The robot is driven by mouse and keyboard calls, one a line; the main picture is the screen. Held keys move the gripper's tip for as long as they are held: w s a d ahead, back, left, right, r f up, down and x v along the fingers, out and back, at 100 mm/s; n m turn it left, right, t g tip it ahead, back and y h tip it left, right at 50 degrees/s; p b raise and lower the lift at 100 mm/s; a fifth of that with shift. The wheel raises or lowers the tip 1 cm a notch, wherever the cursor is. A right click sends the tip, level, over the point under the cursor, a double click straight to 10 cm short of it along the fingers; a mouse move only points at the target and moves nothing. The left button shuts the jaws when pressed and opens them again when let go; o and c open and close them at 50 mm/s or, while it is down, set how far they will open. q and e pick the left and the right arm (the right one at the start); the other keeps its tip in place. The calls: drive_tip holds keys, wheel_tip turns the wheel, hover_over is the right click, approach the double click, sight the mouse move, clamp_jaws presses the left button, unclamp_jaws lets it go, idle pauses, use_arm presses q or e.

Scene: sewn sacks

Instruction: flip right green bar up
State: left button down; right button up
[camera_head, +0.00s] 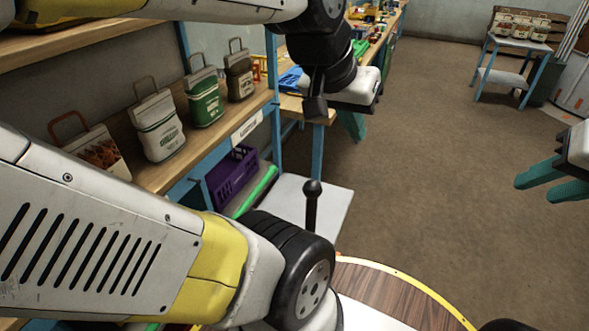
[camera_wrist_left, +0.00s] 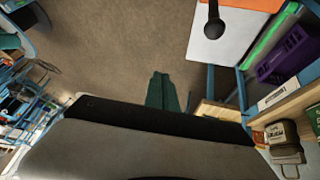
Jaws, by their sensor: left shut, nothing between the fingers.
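A green bar (camera_head: 256,191) slants along the left edge of a white panel in the head view, beside a purple crate. The same bar (camera_wrist_left: 262,42) shows at the upper right of the left wrist view. A black round-knobbed lever (camera_head: 312,203) stands at the panel. My left gripper (camera_head: 354,134) is shut and empty, its teal fingers together and pointing down, behind and to the right of the bar and apart from it. In the left wrist view its fingers (camera_wrist_left: 160,76) are over the floor. My right gripper (camera_head: 534,192) is open and empty at the right edge, far from the bar.
A shelf (camera_head: 163,170) with several sewn sacks (camera_head: 158,126) stands at left, above the purple crate (camera_head: 232,174). A small table (camera_head: 517,43) with sacks stands far back. The floor in the middle is clear.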

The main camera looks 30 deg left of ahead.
use_arm(q)
drive_tip(key=w+a+f+m+g+y, duration=0.5)
drive_tip(key=w+a+f+g+y, duration=0.25)
drive_tip(key=w+a+f, duration=0.95)
drive_tip(key=w+a+f+m+y, duration=0.2)
drive_tip(key=a+f+m+y, duration=0.1)
drive_tip(key=f, duration=0.7)
drive_tip(key=w+a+f+m+y, duration=0.2)
drive_tip(key=a+f+m+y, duration=0.1)
drive_tip(key=f, duration=0.8)
drive_tip(key=w+a+f+m+y, duration=0.2)
drive_tip(key=a+f+m+y, duration=0.2)
drive_tip(key=f, duration=0.6)
drive_tip(key=shift+w+f+m+y, duration=0.3)
drive_tip(key=shift+m+y, duration=0.15)
drive_tip(key=shift+m, duration=0.05)
drive_tip(key=a, duration=0.3)
drive_tip(key=a+f, duration=0.1)
drive_tip(key=a, duration=0.2)
drive_tip(key=s+a, duration=0.1)
drive_tip(key=a, duration=0.2)
drive_tip(key=shift+s+a+f, duration=0.1)
drive_tip(key=shift+a+f, duration=0.1)
drive_tip(key=shift+a, duration=0.2)
drive_tip(key=shift+r, duration=0.1)
